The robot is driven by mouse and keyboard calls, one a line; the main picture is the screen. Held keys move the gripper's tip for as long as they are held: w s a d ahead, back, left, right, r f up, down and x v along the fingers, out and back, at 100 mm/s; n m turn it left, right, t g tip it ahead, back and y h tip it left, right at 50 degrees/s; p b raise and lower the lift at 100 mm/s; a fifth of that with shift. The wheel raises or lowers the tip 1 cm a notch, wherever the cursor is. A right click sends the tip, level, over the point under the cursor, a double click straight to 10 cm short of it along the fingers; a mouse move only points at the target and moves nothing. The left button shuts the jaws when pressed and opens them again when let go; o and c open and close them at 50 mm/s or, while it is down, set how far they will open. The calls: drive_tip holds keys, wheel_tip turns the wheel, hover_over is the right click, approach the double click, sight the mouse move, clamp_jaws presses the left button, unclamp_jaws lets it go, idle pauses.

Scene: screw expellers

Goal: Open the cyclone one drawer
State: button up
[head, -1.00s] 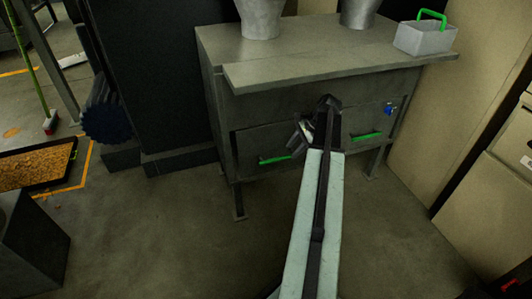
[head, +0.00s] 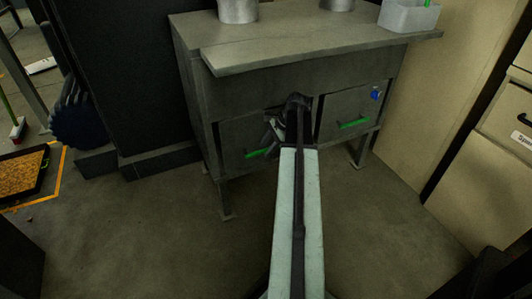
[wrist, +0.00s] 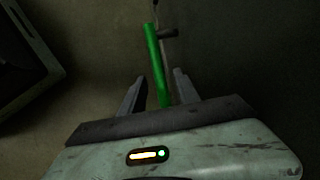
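A grey metal cabinet has two drawers side by side under its top. The left drawer (head: 238,133) has a green bar handle (head: 257,153). The right drawer (head: 345,106) has its own green handle (head: 354,123). No label shows which is cyclone one. My gripper (head: 272,132) is just in front of the left drawer, at the right end of its handle; my arm hides part of the drawer front. In the wrist view, my gripper (wrist: 159,88) is open, with the green handle (wrist: 156,62) running between its two fingers, and a gap on each side.
The cabinet top (head: 300,38) overhangs the drawers and bears a grey bin (head: 408,17) at its right. A blue item (head: 376,93) is on the right drawer's upper right. Dark machinery stands left, beige cabinets right. The floor in front is clear.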

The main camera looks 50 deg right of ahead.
drive_tip(key=shift+r, duration=0.1)
clamp_jaws()
idle(1.2)
